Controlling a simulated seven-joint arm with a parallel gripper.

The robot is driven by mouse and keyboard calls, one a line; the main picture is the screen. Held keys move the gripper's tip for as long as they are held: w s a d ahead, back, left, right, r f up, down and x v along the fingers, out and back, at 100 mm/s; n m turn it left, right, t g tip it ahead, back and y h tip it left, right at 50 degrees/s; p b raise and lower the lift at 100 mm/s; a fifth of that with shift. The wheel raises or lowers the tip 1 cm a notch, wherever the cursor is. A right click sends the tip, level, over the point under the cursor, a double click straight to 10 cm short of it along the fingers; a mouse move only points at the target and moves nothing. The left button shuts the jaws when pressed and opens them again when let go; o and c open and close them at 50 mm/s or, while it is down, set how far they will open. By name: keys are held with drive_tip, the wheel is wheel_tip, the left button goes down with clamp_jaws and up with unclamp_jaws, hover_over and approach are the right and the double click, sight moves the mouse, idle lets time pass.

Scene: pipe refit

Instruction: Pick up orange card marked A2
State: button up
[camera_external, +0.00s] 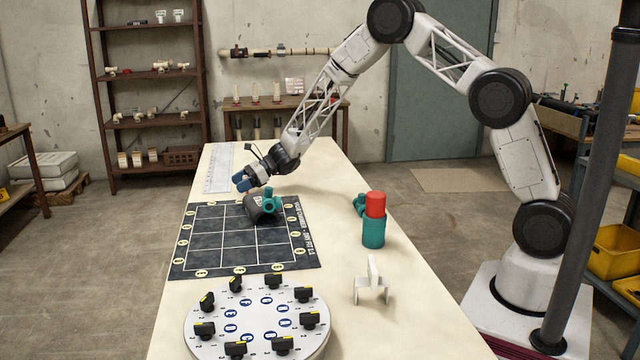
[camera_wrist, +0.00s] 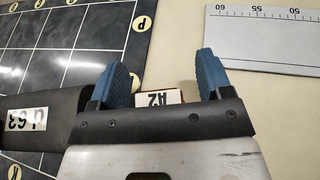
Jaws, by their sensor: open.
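The card marked A2 (camera_wrist: 160,97) shows in the wrist view between the two blue fingers of my gripper (camera_wrist: 165,72). Its white label reads upside down, with a thin orange-brown edge along the top; its lower part is hidden by the gripper body. The fingers stand apart with a gap on each side of the card. I cannot make out the card there.
A black pipe (camera_wrist: 45,105) labelled d 63 lies close beside my gripper; a teal fitting (camera_external: 271,200) is by it on the mat. A ruler sheet (camera_external: 219,171) lies beyond. A teal and red cylinder (camera_external: 374,232), a white bracket (camera_external: 372,285) and a round dial plate (camera_external: 255,338) stand nearer.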

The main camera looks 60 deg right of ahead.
drive_tip(key=shift+c, duration=0.3)
drive_tip(key=c, duration=0.9)
drive_tip(key=shift+c, duration=0.2)
drive_tip(key=shift+r, duration=0.1)
drive_tip(key=shift+r, duration=0.65)
wheel_tip(320, 180, up, 2)
drive_tip(key=shift+r, duration=0.1)
drive_tip(key=s, duration=0.5)
drive_tip(key=s+d+r, duration=0.1)
drive_tip(key=s, duration=0.4)
drive_tip(key=s+d, duration=0.1)
drive_tip(key=s, duration=0.5)
drive_tip(key=shift+d+r, duration=0.1)
drive_tip(key=shift+r, duration=0.05)
